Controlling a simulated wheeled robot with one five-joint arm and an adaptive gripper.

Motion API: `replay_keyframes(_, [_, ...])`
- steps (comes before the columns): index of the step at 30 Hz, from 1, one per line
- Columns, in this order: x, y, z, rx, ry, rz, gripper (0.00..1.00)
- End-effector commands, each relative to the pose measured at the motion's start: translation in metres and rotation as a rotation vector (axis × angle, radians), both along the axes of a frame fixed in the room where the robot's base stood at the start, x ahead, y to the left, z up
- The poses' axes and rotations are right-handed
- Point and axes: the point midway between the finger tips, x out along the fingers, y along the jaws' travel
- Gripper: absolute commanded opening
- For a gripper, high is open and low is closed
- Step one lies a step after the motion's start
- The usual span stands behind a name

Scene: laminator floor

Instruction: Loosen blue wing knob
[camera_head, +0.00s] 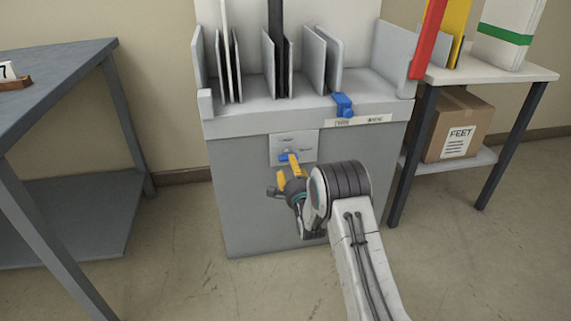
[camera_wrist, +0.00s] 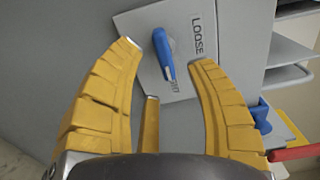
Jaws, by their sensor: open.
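The blue wing knob (camera_wrist: 164,55) sits on a light plate (camera_wrist: 188,25) on the front of the grey cabinet. In the wrist view the plate carries the word LOOSE beside the knob. My gripper (camera_wrist: 168,52) is open, with its yellow fingers on either side of the knob and a gap to each. In the head view my gripper (camera_head: 291,164) is in front of the plate, and the knob (camera_head: 284,156) shows only partly beside the fingers. I cannot tell how deep the fingertips reach around it.
A blue clamp-like part (camera_head: 343,104) sits on the cabinet's top front edge (camera_head: 240,126), below several upright dividers. A grey table (camera_head: 60,62) stands left. A white-topped side table (camera_head: 500,75) stands right, with a FEET box (camera_head: 460,112) on its lower shelf.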

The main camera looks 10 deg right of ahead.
Motion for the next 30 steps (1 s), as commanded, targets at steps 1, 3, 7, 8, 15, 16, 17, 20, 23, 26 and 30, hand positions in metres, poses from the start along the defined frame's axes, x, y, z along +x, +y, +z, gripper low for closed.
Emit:
replay_keyframes(1, [0.006, 0.0, -0.001, -0.001, -0.002, 0.0, 0.5])
replay_keyframes(3, [0.014, 0.0, -0.002, -0.001, -0.002, 0.0, 0.5])
replay_keyframes(7, [0.028, 0.0, -0.001, -0.002, -0.002, 0.0, 0.5])
replay_keyframes(8, [0.031, 0.0, -0.001, -0.002, -0.001, 0.0, 0.5])
replay_keyframes(15, [0.048, 0.0, -0.001, -0.002, 0.0, 0.0, 0.5])
replay_keyframes(16, [0.049, 0.0, -0.001, -0.002, 0.0, 0.0, 0.5])
replay_keyframes(17, [0.05, 0.0, -0.001, -0.002, 0.001, 0.0, 0.5])
replay_keyframes(20, [0.053, 0.0, 0.0, -0.002, 0.001, 0.0, 0.5])
replay_keyframes(23, [0.054, 0.0, 0.0, -0.002, 0.001, 0.0, 0.5])
replay_keyframes(26, [0.054, 0.0, 0.0, -0.002, 0.002, 0.0, 0.5])
replay_keyframes(30, [0.054, 0.0, 0.0, -0.002, 0.002, 0.0, 0.5])
